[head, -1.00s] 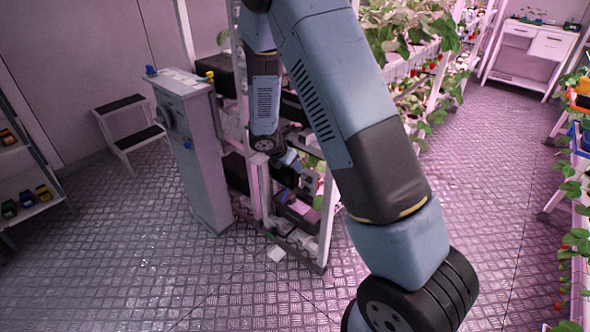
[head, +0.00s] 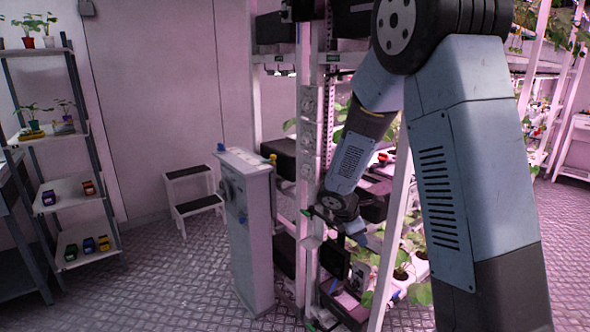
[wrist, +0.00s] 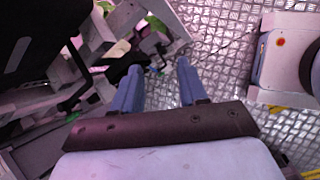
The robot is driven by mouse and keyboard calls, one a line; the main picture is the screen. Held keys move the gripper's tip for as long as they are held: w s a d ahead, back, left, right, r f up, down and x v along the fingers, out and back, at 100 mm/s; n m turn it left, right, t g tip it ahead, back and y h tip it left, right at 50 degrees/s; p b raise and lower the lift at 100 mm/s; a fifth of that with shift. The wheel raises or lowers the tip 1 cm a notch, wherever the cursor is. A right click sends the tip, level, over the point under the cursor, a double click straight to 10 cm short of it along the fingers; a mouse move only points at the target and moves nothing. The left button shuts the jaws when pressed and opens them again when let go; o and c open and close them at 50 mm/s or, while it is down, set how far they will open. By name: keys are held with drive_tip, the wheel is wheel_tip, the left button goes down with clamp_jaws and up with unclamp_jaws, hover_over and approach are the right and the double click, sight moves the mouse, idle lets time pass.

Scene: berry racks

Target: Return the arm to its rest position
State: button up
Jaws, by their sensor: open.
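My arm (head: 470,160) crosses the right side of the head view, bent at a dark round joint at the top. White rack parts and green leaves lie close to the left finger in that view.
The plant rack (head: 312,140) stands close to my arm. A grey cabinet (head: 245,230) is left of it, with a step stool (head: 190,195) behind. A shelf with pots (head: 85,190) stands at the far left. Patterned floor (head: 170,275) is clear between shelf and cabinet.

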drive_tip(key=s+d+r+m+y, duration=0.1)
drive_tip(key=s+d+r+m, duration=0.15)
drive_tip(key=r, duration=0.25)
drive_tip(key=s+d+r+m, duration=0.1)
drive_tip(key=s+r+m, duration=0.3)
drive_tip(key=r, duration=0.2)
drive_tip(key=s+r+m+y, duration=0.1)
drive_tip(key=s+r+m, duration=0.3)
drive_tip(key=s, duration=0.4)
drive_tip(key=s+r+m+t+y, duration=0.1)
drive_tip(key=s+r+m, duration=0.3)
drive_tip(key=s, duration=0.3)
drive_tip(key=s+r+m+y, duration=0.2)
drive_tip(key=s+r+m, duration=0.3)
drive_tip(key=s, duration=0.3)
drive_tip(key=shift+s+t, duration=0.35)
drive_tip(key=shift+t, duration=0.05)
drive_tip(key=shift+s+d, duration=0.1)
drive_tip(key=shift+s, duration=0.05)
